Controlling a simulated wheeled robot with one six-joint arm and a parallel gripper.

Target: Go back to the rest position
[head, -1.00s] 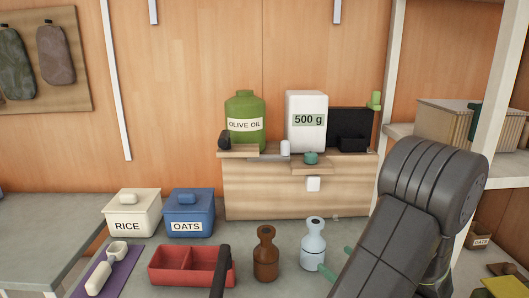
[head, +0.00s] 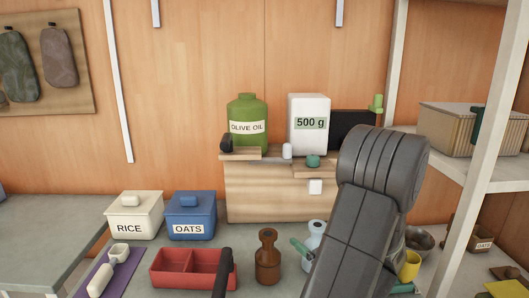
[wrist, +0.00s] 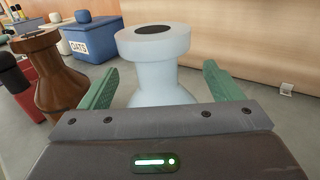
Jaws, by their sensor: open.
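In the wrist view, my gripper (wrist: 160,88) is open. Its two green fingers stand apart, one on each side of a pale blue bottle-shaped grinder (wrist: 152,55) with a dark top. I cannot tell whether the fingers touch it. In the head view my arm covers much of this pale blue grinder (head: 316,236), and one green finger shows at its left. A brown wooden grinder (head: 268,258) stands to its left; it also shows in the wrist view (wrist: 52,75).
A red divided tray (head: 190,268), a rice box (head: 134,216) and a blue oats box (head: 191,218) stand to the left. A wooden stand (head: 262,192) bears a green olive oil jar (head: 247,122) and a white 500 g block (head: 308,125). A shelf post (head: 473,190) rises at right.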

